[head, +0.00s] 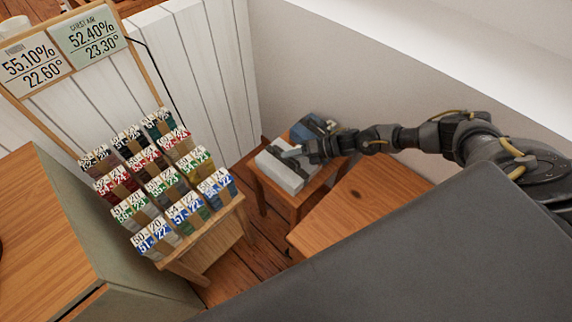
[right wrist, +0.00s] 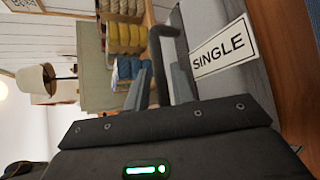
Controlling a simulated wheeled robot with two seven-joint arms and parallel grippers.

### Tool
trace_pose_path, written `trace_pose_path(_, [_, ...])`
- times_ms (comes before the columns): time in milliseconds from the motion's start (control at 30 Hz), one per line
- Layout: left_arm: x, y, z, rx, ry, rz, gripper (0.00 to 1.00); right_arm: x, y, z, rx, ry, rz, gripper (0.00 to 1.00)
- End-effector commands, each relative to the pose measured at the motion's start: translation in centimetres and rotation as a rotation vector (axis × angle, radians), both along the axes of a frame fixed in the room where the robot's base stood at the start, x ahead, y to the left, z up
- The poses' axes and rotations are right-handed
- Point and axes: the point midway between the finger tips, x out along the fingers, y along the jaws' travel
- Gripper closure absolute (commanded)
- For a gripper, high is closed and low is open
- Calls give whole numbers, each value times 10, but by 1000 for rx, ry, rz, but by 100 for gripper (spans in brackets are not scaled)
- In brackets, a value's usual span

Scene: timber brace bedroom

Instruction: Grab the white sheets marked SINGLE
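A pale folded stack (head: 279,175) with a dark band lies on a small wooden table (head: 297,199) in the head view. In the right wrist view a white label reading SINGLE (right wrist: 222,47) stands against a grey surface (right wrist: 252,84), close beside the gripper's fingers. My right gripper (head: 291,153) is over the stack's far side, low and close to it. It also shows in the right wrist view (right wrist: 168,78), where its fingers are seen edge-on. I cannot tell how far apart they are or whether they touch the stack. My left gripper is out of view.
A dark blue stack (head: 311,128) lies behind the pale one. A wooden rack of colourful labelled bundles (head: 162,185) stands to the left, with a price-like board (head: 62,51) above. A wooden top (head: 358,207) is just right of the small table. A wall rises behind.

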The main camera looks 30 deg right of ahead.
Motion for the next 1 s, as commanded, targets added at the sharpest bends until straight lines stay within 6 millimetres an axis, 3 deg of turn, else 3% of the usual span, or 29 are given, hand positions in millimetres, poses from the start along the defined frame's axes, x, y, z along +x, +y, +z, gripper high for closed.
trace_pose_path(133, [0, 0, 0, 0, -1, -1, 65, 7, 11, -5, 0, -1, 0, 76])
trace_pose_path(400, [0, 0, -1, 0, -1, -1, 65, 8, 12, -6, -1, 0, -1, 77])
trace_pose_path(600, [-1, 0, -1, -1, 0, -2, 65, 8, 12, -6, -1, 0, -1, 100])
trace_pose_path(1000, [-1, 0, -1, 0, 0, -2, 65, 8, 12, -6, -2, 0, -2, 100])
